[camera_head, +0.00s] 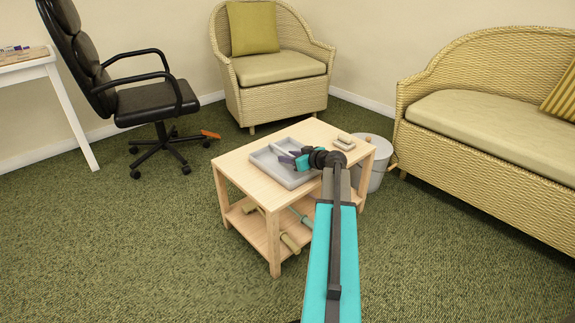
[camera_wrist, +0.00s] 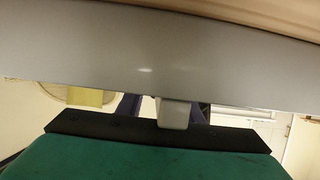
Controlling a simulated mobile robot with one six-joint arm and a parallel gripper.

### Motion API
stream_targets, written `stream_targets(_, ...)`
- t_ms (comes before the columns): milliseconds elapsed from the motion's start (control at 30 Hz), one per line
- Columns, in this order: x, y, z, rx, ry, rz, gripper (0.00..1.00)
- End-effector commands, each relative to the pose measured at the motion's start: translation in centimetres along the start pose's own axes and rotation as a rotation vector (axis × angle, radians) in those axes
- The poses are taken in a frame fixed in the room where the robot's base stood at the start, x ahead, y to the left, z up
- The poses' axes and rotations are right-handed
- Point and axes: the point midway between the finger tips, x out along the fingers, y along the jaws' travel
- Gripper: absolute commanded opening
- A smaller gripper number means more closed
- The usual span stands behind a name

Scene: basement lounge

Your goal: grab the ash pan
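The grey, shallow, rectangular pan (camera_head: 267,165) that best fits the ash pan lies on the pale wooden table's top. It has low walls and a bar across it. My gripper (camera_head: 291,158) is low over its right part, with purple fingers pointing left. In the wrist view, a broad grey surface (camera_wrist: 75,48), seemingly the pan, fills the upper half very close up. A small grey block (camera_wrist: 173,113) hangs from it near the purple fingers (camera_wrist: 165,107). The fingers look apart, with light showing left of the block. I cannot tell if they touch it.
The pale table (camera_head: 240,177) has a lower shelf with rolled items (camera_head: 290,243). Small blocks (camera_head: 344,142) lie at its right end; a grey lidded bucket (camera_head: 377,170) stands beside it. An office chair, wicker armchair (camera_head: 275,100) and sofa (camera_head: 480,165) surround it. Carpet in front is clear.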

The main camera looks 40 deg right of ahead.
Motion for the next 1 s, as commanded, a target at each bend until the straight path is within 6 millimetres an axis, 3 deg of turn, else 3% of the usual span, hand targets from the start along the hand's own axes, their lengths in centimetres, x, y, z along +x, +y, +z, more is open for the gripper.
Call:
stream_targets(133,0.0,0.0,0.0,0.0,0.0,0.0,0.33)
stream_targets(333,0.0,0.0,0.0,0.0,0.0,0.0,0.0)
stream_targets(767,-0.1,0.0,-0.2,0.0,0.001,0.0,0.0)
stream_targets(1000,-0.5,0.0,-1.4,0.0,0.002,-0.001,0.0)
